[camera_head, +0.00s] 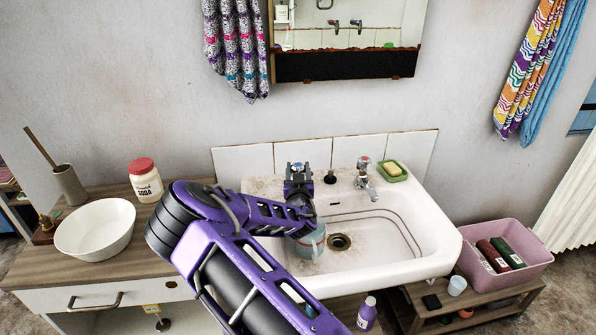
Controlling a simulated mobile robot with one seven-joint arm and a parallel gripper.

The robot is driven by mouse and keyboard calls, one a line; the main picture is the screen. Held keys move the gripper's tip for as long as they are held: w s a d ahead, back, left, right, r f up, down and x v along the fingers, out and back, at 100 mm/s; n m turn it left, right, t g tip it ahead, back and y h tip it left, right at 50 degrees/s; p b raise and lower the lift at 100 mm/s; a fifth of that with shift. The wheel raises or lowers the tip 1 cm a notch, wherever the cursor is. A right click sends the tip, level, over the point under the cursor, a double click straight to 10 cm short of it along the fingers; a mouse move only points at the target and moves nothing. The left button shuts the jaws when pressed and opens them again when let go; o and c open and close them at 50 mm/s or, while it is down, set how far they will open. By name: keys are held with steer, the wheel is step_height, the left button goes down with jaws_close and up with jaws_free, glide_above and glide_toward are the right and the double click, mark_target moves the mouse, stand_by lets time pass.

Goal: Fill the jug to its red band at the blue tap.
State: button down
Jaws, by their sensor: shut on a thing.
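The blue tap (297,166) is at the back left of the white basin (425,235). My gripper (298,174) is at the tap's top, with its dark jaws shut around the handle. My purple forearm and wrist cover the tap's spout. The pale blue-green jug (313,246) stands in the basin below my wrist, left of the drain. My arm hides the jug's upper left part.
A second chrome tap (365,176) with a red mark is to the right, near a green soap dish (392,174). A white bowl (95,230) and a soda jar (146,180) stand on the left counter. A pink tub (525,255) sits at right. The basin's right side is clear.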

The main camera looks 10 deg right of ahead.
steer(key=m+h+b, duration=0.1)
steer(key=b, duration=0.1)
steer(key=h+b, duration=0.1)
steer(key=b, duration=0.1)
steer(key=shift+f+m+g+h, duration=0.3)
steer(key=shift+m+h, duration=0.1)
steer(key=shift+r+m+g+h+b, duration=0.3)
steer(key=shift+m+h+b, duration=0.2)
steer(key=shift+h+b, duration=0.2)
steer(key=shift+c, duration=1.2)
jaws_free()
steer(key=shift+s, duration=0.1)
steer(key=v, duration=0.7)
steer(key=shift+s+p, duration=0.2)
steer(key=shift+p, duration=0.2)
steer(key=shift+a, duration=0.1)
